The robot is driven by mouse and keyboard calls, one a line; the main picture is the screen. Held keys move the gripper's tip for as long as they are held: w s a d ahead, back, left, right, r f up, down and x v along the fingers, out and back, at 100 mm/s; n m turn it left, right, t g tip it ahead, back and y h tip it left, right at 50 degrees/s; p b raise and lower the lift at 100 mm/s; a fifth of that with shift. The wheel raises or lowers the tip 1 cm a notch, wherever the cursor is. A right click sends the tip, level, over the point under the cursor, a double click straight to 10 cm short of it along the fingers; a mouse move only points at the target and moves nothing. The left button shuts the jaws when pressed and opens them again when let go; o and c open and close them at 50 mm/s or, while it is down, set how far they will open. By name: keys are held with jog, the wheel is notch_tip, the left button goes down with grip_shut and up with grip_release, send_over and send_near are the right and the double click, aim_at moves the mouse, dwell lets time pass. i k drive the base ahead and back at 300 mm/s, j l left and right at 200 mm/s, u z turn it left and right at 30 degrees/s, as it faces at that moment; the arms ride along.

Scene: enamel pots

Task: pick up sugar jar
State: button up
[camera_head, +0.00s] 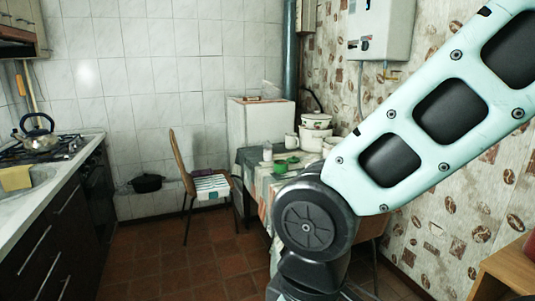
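No thing is plainly marked as the sugar jar. A small white jar-like container (267,152) stands on the table (254,160) near its left edge and may be it, but it is too small to tell. A white mug (291,141) stands behind it to the right, and green dishes (286,164) lie in front. White enamel pots (316,128) are stacked at the back right of the table. My arm crosses the right side of the view and hides the table's right part. My gripper is out of view.
A chair (202,184) stands left of the table, and a black pot (147,183) sits by the back wall. A counter with stove and kettle (35,135) runs along the left. The tiled floor (165,250) between is clear. A wooden piece (510,272) is at the lower right.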

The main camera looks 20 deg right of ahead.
aim_at(268, 146)
jog(key=i+j+u, duration=0.1)
jog(key=i+u, duration=0.35)
jog(key=i, duration=0.6)
jog(key=i+z, duration=0.1)
jog(key=i, duration=0.55)
jog(key=i+j, duration=0.1)
jog(key=i, duration=0.55)
jog(key=i+j+z, duration=0.15)
jog(key=i, duration=0.5)
jog(key=i+z, duration=0.65)
jog(key=z, duration=0.15)
jog(key=i+j+z, duration=0.2)
jog(key=i+z, duration=0.25)
jog(key=i+j+z, duration=0.15)
jog(key=j+z, duration=0.25)
jog(key=i+j+z, duration=0.3)
jog(key=z, duration=0.2)
jog(key=i+j+z, duration=0.45)
jog(key=k, duration=0.05)
